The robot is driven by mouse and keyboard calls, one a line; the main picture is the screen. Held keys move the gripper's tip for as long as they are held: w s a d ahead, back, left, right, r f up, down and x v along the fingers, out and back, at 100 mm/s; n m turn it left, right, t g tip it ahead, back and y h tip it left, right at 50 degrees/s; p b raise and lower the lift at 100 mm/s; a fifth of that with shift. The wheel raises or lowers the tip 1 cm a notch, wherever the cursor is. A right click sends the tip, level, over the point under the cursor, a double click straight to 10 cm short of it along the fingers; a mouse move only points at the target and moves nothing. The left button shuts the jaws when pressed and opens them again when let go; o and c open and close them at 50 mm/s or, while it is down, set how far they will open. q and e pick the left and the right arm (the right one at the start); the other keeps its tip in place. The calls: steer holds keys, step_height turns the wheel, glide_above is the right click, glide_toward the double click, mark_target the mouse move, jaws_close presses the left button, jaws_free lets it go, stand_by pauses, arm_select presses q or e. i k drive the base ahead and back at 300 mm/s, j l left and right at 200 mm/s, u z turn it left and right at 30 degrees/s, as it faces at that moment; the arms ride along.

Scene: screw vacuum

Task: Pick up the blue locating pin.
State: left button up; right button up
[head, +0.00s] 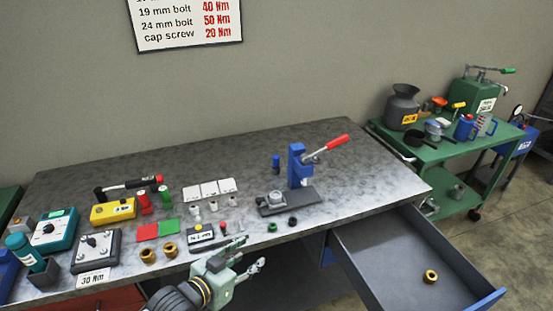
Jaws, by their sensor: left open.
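A small blue upright cylinder (276,162), which looks like the blue locating pin, stands on the grey workbench (340,150) just left of the blue press (297,167). My left gripper (247,257) is open and empty at the bench's front edge, in the lower middle of the head view. It is well in front of the blue cylinder and apart from it. Between them lie small parts and the press base. My right gripper is not in view.
The press has a raised red-tipped lever (338,142). Gauges, red and green blocks, white cards and brass nuts (148,255) crowd the bench's left and front. An open drawer (400,260) with a brass ring sticks out at right. The bench's back is clear.

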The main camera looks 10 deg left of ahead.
mark_target(275, 158)
steer(key=i+j, duration=0.15)
steer(key=i, duration=0.3)
steer(key=i+j, duration=0.1)
steer(key=i, duration=0.35)
steer(key=i+j, duration=0.15)
steer(key=i, duration=0.25)
